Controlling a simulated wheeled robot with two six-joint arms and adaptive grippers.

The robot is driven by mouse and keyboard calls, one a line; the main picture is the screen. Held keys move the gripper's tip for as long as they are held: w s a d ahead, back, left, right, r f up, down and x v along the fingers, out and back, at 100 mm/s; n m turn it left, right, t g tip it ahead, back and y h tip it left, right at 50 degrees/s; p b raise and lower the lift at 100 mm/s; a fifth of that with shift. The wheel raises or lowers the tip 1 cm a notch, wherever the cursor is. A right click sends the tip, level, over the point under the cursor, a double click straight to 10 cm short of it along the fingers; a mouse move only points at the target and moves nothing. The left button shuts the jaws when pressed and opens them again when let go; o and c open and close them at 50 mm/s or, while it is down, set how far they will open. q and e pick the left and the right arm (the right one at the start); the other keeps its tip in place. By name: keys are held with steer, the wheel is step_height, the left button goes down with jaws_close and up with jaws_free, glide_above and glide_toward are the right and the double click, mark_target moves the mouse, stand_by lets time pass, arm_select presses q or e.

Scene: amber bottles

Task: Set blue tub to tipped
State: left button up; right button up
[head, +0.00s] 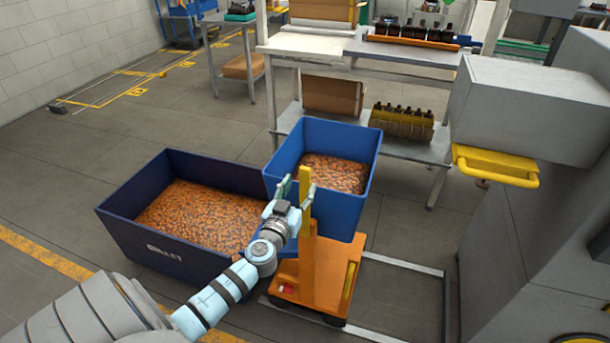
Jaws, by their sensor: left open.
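The blue tub (346,211) sits on an orange tipping stand (325,268) and holds small orange-brown pieces. It looks about upright, with its open top facing up. A yellow upright lever (305,212) rises from the stand in front of the tub. My left gripper (296,188) is open at the lever's upper part, with a finger on each side of it. I cannot tell whether the fingers touch the lever. The gripper hides part of the tub's near-left side. My right gripper is not in view.
A dark blue bin (150,238) of similar pieces stands left of the tub. Behind is a workbench (400,50) with racks of dark bottles (402,122). A grey machine with a yellow handle (495,166) stands at right. A floor frame (398,262) lies beside the stand.

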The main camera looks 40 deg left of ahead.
mark_target(304, 180)
arm_select(q)
steer(key=x, duration=0.5)
steer(key=shift+c, duration=0.4)
jaws_close()
